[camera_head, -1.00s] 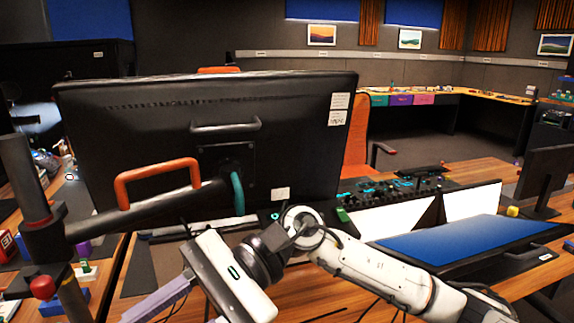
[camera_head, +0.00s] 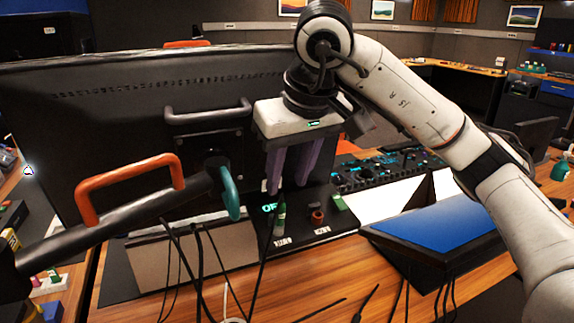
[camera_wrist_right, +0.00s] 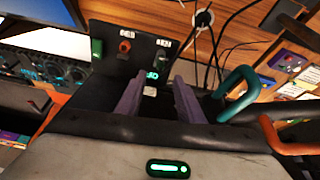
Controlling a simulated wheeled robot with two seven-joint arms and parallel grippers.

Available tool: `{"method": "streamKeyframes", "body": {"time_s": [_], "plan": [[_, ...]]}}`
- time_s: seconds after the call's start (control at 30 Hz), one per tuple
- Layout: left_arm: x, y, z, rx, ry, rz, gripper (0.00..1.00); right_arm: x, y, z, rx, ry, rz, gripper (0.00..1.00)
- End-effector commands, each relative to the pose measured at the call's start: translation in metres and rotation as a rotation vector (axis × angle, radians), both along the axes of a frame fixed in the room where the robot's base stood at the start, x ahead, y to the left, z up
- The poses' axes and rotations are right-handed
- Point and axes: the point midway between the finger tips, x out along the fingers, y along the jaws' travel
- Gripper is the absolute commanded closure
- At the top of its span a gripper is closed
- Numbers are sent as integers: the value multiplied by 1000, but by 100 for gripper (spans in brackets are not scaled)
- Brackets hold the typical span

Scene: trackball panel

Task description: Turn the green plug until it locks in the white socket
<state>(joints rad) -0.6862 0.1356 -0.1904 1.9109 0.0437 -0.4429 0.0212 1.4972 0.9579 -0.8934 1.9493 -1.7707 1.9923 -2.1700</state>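The green plug (camera_head: 281,214) stands upright on a small dark panel (camera_head: 302,212) below the big monitor. It also shows, small, in the wrist view (camera_wrist_right: 162,62). A pale grey part shows at its base; I cannot clearly make out the white socket or how the plug sits in it. My right gripper (camera_head: 287,187) points down above the panel, with its two purple fingers apart and nothing between them. In the wrist view the fingers (camera_wrist_right: 159,77) are also apart, with the plug just beyond their tips. My left gripper is not in view.
A red-brown plug (camera_head: 318,216) and a green block (camera_head: 338,202) sit beside the green plug. Black cables (camera_head: 205,265) hang in front. A blue screen (camera_head: 440,233) lies right.

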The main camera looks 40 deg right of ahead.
Motion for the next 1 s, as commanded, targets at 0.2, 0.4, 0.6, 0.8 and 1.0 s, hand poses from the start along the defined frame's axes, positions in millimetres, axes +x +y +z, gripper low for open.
{"method": "streamKeyframes", "body": {"time_s": [0.2, 0.4, 0.6, 0.8, 1.0], "plan": [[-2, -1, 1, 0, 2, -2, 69, 14, -4, -37, 0, 5, -1, 66], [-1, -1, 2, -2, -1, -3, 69, 23, -5, -58, 1, 3, 0, 66], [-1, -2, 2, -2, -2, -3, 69, 26, -5, -65, 1, 0, 0, 66], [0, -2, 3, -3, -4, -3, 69, 26, -5, -65, 1, 0, -1, 66], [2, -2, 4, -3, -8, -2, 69, 26, -5, -65, 1, 0, -1, 99]]}}
